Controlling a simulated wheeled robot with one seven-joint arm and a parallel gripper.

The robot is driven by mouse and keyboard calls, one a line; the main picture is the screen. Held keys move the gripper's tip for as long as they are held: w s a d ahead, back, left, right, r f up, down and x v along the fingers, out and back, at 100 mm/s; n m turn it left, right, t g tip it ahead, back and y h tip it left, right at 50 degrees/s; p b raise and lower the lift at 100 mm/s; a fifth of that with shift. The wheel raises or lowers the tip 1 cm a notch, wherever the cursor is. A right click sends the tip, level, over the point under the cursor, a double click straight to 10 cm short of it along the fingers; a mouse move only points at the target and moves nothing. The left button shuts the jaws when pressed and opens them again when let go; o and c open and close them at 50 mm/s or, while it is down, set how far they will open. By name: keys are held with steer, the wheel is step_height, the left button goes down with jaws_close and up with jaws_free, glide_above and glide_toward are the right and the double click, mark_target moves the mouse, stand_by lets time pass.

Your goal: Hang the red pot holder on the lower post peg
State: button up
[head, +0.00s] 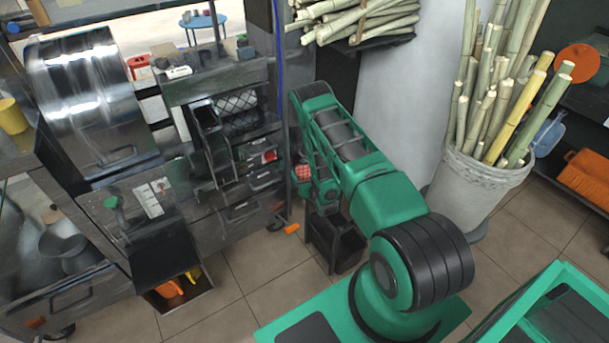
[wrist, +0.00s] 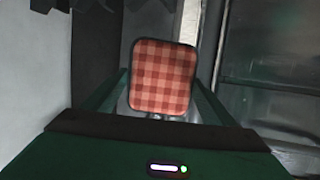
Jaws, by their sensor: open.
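The red checked pot holder (wrist: 163,76) stands upright and flat-on in the middle of the wrist view. My gripper (wrist: 162,82) is open, with one green finger on each side of it, and gaps show between the cloth and the fingers. In the head view the pot holder (head: 301,173) is a small red patch beside the dark post (head: 281,110), left of my forearm's end. The pegs cannot be made out, so I cannot tell whether the pot holder hangs on one. My fingertips are largely hidden in the head view.
The steel press cabinet (head: 225,190) stands left of the post. A black bin (head: 337,243) is on the floor below my arm. Cane stalks lie on a shelf (head: 385,42) above, and a white cane bucket (head: 480,185) stands at right. Open tiled floor (head: 245,275) lies in front.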

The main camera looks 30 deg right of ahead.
steer(key=v, duration=1)
steer(key=w+d+r+g, duration=0.3)
steer(key=w+r, duration=0.2)
steer(key=r, duration=0.6)
steer(key=s+d+r+m+g, duration=0.15)
steer(key=s+r+g, duration=0.45)
steer(key=r, duration=0.9)
steer(key=s+a+r+g+y, duration=0.1)
steer(key=s+a+r, duration=0.2)
steer(key=s, duration=0.9)
steer(key=s+a+r+m+g+y, duration=0.1)
steer(key=s+a+r, duration=0.3)
steer(key=s+r, duration=0.5)
steer(key=s+a+r+m+g+y, duration=0.1)
steer(key=s+a+r+g, duration=0.2)
steer(key=s, duration=1.4)
step_height(320, 180, up, 4)
steer(key=shift+a+y, duration=0.2)
steer(key=shift+y, duration=0.1)
